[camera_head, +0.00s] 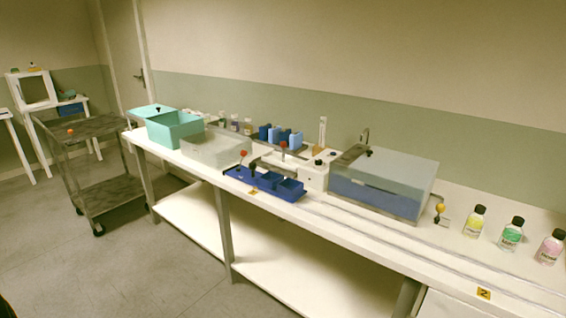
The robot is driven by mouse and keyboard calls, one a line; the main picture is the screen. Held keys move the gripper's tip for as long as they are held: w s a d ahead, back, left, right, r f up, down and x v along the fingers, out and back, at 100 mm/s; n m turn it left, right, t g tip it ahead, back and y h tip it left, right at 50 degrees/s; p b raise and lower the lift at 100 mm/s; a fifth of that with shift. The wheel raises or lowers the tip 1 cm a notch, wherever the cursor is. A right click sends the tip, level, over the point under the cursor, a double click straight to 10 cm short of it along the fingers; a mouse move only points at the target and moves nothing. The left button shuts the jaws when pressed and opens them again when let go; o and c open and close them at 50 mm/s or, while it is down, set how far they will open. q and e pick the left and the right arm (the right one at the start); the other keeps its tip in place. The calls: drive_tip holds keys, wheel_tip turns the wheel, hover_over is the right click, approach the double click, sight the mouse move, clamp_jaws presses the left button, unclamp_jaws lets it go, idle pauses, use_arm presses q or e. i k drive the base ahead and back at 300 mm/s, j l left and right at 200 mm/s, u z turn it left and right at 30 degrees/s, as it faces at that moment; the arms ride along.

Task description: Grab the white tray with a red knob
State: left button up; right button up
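A white, box-like tray (212,150) stands on the long white bench, left of its middle. A small red knob (243,153) shows at its right front corner. A second red knob (284,145) stands farther right, above a blue tray, by a white device; I cannot tell what it is fixed to. The inside of the white tray is not clear at this size. Neither of my grippers is in view.
The bench (345,235) also carries a teal open box (176,130), a blue compartment tray (265,184), a large grey-blue box (383,180) and bottles, including a yellow one (474,222) at right. A metal cart (85,128) stands left. Floor before the bench (160,270) is clear.

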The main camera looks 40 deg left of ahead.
sight(288, 163)
drive_tip(key=i+j+u, duration=0.15)
drive_tip(key=j, duration=0.35)
drive_tip(key=i+j+u, duration=0.1)
drive_tip(key=j, duration=0.35)
drive_tip(key=i+j+u, duration=0.15)
drive_tip(key=j, duration=0.3)
drive_tip(key=i+j+u, duration=0.15)
drive_tip(key=j, duration=0.3)
drive_tip(key=i+j+u, duration=0.15)
drive_tip(key=i+j, duration=0.15)
drive_tip(key=i+j+u, duration=0.1)
drive_tip(key=i+j, duration=0.15)
drive_tip(key=j, duration=0.25)
